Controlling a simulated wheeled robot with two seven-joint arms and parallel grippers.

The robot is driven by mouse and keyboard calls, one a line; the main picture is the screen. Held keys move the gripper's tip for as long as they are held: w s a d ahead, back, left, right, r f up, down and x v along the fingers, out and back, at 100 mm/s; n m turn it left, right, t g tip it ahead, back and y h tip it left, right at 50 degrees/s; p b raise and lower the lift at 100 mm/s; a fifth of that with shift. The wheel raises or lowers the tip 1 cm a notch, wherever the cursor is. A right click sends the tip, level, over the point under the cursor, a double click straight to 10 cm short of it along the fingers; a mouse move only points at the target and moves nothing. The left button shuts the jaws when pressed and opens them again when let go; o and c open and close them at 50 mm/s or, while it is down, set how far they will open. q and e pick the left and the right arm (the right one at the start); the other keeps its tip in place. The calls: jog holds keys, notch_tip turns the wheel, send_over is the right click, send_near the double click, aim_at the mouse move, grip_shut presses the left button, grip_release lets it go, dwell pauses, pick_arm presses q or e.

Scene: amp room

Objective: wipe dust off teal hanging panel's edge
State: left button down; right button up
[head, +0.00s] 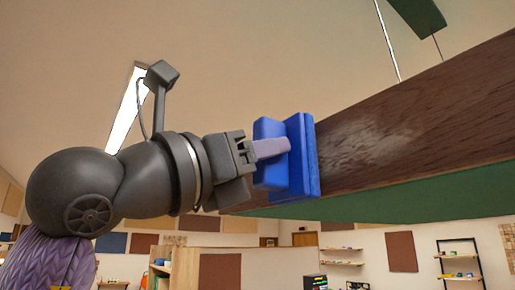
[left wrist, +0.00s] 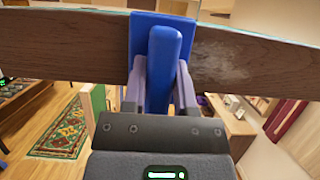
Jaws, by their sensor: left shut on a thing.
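The hanging panel has a dark brown wooden edge (head: 440,110) and a green underside (head: 400,200). It slants across the right of the head view. A pale grey dust patch (head: 365,142) lies on the edge, just right of the blue wiping pad (head: 303,155). My left gripper (head: 270,148) is shut on the pad's handle. The pad's flat face is up against the wooden edge; contact itself is hard to confirm. In the left wrist view the blue handle (left wrist: 163,70) stands between my fingers, and the edge (left wrist: 80,40) runs behind it. My right gripper is not in view.
Thin wires (head: 387,40) hang from the ceiling, with another green panel (head: 420,14) above. Shelves (head: 460,262) and wall panels (head: 401,251) are far behind. A patterned rug (left wrist: 62,130) lies on the floor below. Air below the panel looks clear.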

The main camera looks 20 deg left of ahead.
pick_arm(q)
jog(key=shift+w+d, duration=0.25)
jog(key=shift+w, duration=0.05)
